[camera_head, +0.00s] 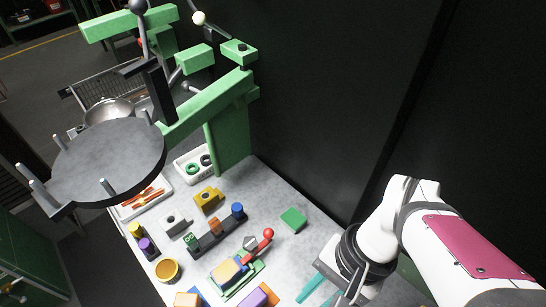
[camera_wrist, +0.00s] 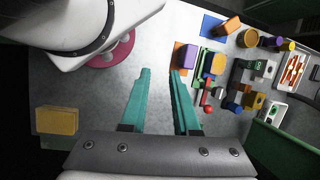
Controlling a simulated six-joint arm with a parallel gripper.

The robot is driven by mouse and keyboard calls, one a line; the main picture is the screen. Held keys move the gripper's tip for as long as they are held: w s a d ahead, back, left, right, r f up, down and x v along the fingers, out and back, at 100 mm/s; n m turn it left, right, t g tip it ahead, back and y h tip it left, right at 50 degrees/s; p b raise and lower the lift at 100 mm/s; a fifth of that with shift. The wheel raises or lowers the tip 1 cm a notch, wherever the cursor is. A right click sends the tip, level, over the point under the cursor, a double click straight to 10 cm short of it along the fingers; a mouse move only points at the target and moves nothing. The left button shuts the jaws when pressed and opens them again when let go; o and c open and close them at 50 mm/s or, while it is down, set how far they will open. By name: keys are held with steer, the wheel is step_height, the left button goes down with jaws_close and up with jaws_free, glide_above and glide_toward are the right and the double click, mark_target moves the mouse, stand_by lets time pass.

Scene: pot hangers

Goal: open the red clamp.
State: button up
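The red clamp (camera_head: 260,242) stands on a green base near the front of the grey table. Its red handle is tilted and ends in a red ball (camera_head: 269,233). A yellow-orange block (camera_head: 227,271) sits at its other end. In the wrist view, the clamp's red ball (camera_wrist: 207,109) shows to the right of my fingers. My gripper (camera_wrist: 161,71) has two teal fingers, apart with bare table between them, and holds nothing. In the head view, its teal fingers (camera_head: 312,288) are right of the clamp and partly cut off by the lower edge.
A purple block (camera_head: 259,296) lies in front of the clamp, and a green block (camera_head: 293,219) lies behind it to the right. A dark rail with coloured pegs (camera_head: 217,234) is to its left. A yellow block (camera_wrist: 56,121) is at the wrist view's left. A dark wall borders the table.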

steer(key=w+f+m+y, duration=0.1)
steer(key=m+y, duration=0.1)
steer(key=w+f+m+y, duration=0.2)
steer(key=w+d+f+m+y, duration=0.1)
steer(key=f+m+y, duration=0.1)
steer(key=m+y, duration=0.1)
steer(key=shift+w+d+t, duration=0.1)
steer(key=shift+w+t, duration=0.2)
steer(key=shift+t, duration=0.1)
jaws_close()
steer(key=w+d+f+m+t, duration=0.1)
steer(key=d+f+m+t, duration=0.1)
steer(key=m+t, duration=0.1)
steer(key=w+d+f+m+t+y, duration=0.1)
steer(key=d+f+m+t, duration=0.1)
steer(key=f+m+t, duration=0.1)
steer(key=w+d+f+m+t+y, duration=0.1)
steer(key=w+d+f+m+t, duration=0.1)
steer(key=f+m+t, duration=0.1)
steer(key=shift+f+m+t, duration=0.1)
steer(key=shift+m+t, duration=0.4)
steer(key=shift+m, duration=0.2)
